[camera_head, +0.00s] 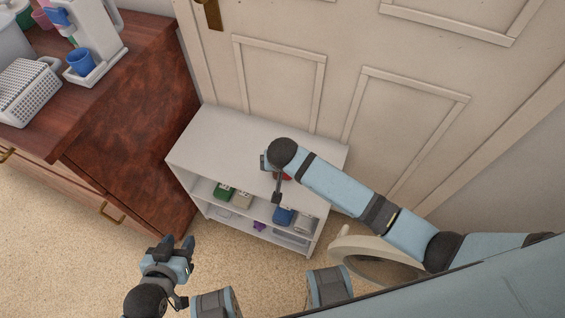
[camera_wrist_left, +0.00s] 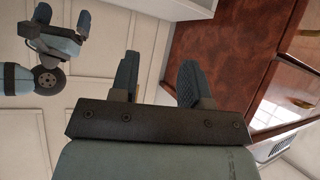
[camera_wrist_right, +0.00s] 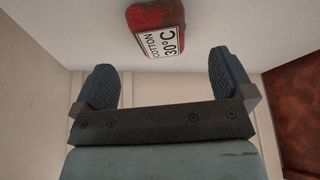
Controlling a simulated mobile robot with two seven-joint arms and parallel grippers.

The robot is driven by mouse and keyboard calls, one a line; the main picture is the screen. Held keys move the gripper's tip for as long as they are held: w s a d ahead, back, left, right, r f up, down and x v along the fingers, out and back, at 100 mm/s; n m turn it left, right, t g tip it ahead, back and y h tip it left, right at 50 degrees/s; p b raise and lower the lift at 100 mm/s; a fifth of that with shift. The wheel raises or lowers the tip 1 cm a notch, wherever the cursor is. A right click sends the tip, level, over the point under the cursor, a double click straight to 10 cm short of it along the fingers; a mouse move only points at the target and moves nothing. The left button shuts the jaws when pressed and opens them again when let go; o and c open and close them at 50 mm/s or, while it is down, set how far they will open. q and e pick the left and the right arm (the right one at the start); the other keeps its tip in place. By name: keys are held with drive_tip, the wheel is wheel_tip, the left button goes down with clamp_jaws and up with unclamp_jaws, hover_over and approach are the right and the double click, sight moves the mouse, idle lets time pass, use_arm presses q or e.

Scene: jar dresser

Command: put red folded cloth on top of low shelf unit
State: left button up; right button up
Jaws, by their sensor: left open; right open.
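The red folded cloth (camera_wrist_right: 155,16) has a white label reading 30°C COTTON. In the right wrist view it rests on the white top of the low shelf unit (camera_head: 208,140). In the head view only a sliver of the cloth (camera_head: 285,177) shows, mostly hidden by my right arm. My right gripper (camera_wrist_right: 163,82) is open and empty, over the shelf top and apart from the cloth. My left gripper (camera_head: 180,243) is open and empty, above the floor to the front left of the shelf unit.
The shelf unit's lower levels hold a green item (camera_head: 224,190), a blue item (camera_head: 283,215) and other small things. A brown dresser (camera_head: 135,110) stands at left with a coffee machine (camera_head: 92,40) and a white basket (camera_head: 28,90). A door (camera_head: 330,60) is behind. A round beige object (camera_head: 375,262) stands at right.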

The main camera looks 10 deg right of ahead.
drive_tip(key=v, duration=0.5)
drive_tip(key=shift+s+r+p, duration=0.15)
drive_tip(key=shift+r+p, duration=0.25)
drive_tip(key=shift+a, duration=0.1)
